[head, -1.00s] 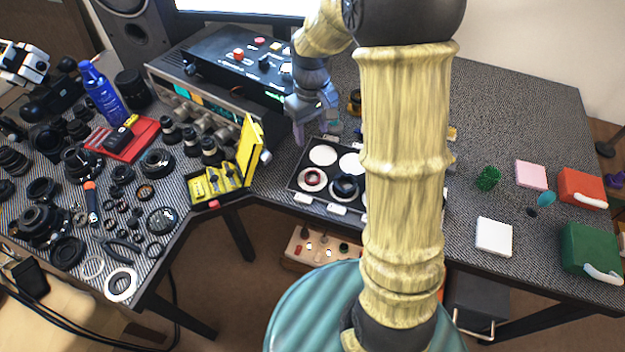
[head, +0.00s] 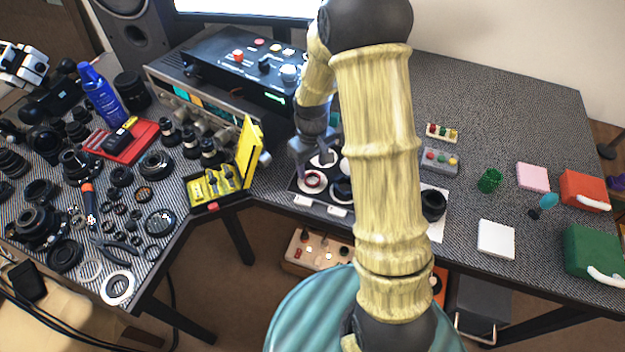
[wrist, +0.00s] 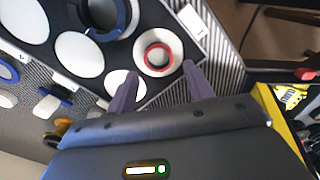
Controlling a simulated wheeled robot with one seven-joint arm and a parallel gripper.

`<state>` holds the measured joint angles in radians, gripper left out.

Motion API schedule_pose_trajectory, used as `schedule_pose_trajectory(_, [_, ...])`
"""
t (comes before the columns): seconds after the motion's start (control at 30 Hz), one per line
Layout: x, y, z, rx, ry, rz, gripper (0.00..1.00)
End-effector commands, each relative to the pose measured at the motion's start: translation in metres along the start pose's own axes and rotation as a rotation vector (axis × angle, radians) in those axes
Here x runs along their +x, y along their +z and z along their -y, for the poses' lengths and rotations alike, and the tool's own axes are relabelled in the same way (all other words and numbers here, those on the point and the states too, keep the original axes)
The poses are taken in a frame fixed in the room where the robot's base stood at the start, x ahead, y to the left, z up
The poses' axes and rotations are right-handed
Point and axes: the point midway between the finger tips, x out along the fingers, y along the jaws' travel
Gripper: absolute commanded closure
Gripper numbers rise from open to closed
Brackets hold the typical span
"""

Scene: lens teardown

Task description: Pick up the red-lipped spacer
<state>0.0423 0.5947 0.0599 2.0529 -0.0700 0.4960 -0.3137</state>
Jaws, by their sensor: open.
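The red-lipped spacer (wrist: 158,55) is a small ring with a red rim. It lies on a white disc (wrist: 149,38) in the dark tray (wrist: 150,15). In the head view the spacer (head: 313,179) is at the tray's left front, partly below my gripper. My gripper (head: 311,160) hangs just behind and above it. In the wrist view my gripper (wrist: 158,82) is open and empty, with its two purple fingers pointing toward the spacer on either side. The spacer is a little beyond the fingertips, and I see no contact.
A dark ring with a blue band (wrist: 108,15) stands in the tray beside the spacer. The open yellow case (head: 222,185) is close on the left. The instrument box (head: 245,70) stands behind. My arm hides the tray's right part.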

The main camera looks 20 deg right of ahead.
Motion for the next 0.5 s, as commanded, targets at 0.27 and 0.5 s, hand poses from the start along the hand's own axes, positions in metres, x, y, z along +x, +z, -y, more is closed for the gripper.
schedule_pose_trajectory(0.27, [0.000,0.000,0.000,0.000,0.000,0.000,0.48])
schedule_pose_trajectory(0.5, [0.027,0.000,-0.003,0.000,-0.001,0.004,0.48])
